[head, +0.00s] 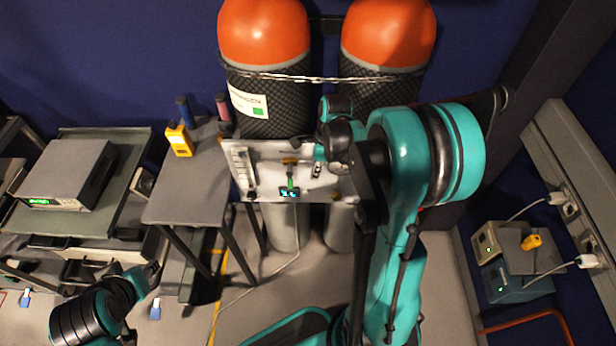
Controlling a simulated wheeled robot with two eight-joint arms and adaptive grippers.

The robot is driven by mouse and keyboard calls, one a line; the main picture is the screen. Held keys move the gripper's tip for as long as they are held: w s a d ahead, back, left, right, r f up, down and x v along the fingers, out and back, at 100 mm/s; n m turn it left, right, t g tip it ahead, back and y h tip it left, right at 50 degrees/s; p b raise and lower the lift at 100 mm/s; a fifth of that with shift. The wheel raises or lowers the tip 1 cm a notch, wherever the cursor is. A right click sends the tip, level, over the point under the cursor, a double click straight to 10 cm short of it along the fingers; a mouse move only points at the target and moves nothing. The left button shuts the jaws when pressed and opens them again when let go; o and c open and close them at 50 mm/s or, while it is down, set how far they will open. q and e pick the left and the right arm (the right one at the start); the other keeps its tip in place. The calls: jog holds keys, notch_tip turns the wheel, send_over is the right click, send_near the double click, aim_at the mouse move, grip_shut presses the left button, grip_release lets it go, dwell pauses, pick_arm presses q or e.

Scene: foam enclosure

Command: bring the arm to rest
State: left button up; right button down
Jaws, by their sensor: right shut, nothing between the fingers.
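My right arm (425,160), teal and black, rises from the bottom and bends over at the right of the middle. Its right gripper (304,144) is small and dark, close to the upper edge of the pale panel (265,155) in this view. It is shut and holds nothing; its fingertips are partly hidden against the dark background. My left gripper (150,274) is dark, at the lower left, near the legs of the small grey table (190,190). The left fingers are too small and dark to tell open from shut.
Two orange-topped gas cylinders (265,35) stand behind the panel, held by a chain (310,77). The small table bears a yellow meter (179,139). A grey instrument (68,170) sits at far left. Boxes with plugs (515,260) lie at right. Some floor is clear.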

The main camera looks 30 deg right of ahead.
jog(key=r, duration=0.1)
jog(key=r+p, duration=0.1)
jog(key=r, duration=0.1)
jog(key=d+r, duration=0.1)
jog(key=r, duration=0.1)
jog(key=shift+s+r+p, duration=0.2)
jog(key=shift+s+p, duration=0.05)
jog(key=shift+p, duration=0.05)
jog(key=s+a+r+n+t+h, duration=0.1)
jog(key=s+a+r+n+t, duration=0.2)
jog(key=a+n, duration=0.4)
jog(key=s+a+r+n+t, duration=0.3)
jog(key=s+a+r+n, duration=0.2)
jog(key=n, duration=1.2)
jog(key=s+a, duration=0.2)
jog(key=shift+s+r+h, duration=0.2)
jog(key=shift+s+h, duration=0.2)
